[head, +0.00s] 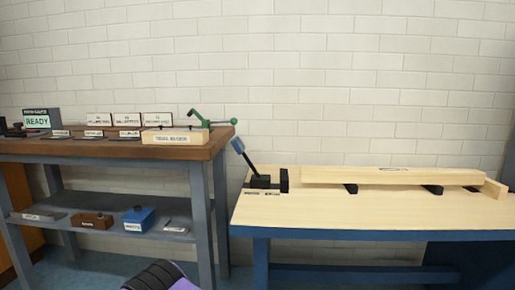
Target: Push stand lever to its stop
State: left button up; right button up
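The stand lever (249,162) is a black rod with a blue grip (238,146) at its upper end. It rises from a black clamp block (262,182) on the left end of the light wooden worktop. The lever is tilted, with its grip up and to the left. A long wooden beam (400,176) lies to the right of the clamp on black supports, with an end block (494,188) at its right end. Neither of my grippers shows in the head view.
A darker wooden bench (100,150) stands at the left, carrying a "READY" display (37,122), several labelled cards and a wooden block with a green clamp (205,120). Its lower shelf holds a blue box (138,217). The worktop's front strip (370,215) is clear.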

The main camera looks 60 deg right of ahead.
aim_at(238, 146)
jog(key=z, duration=1.95)
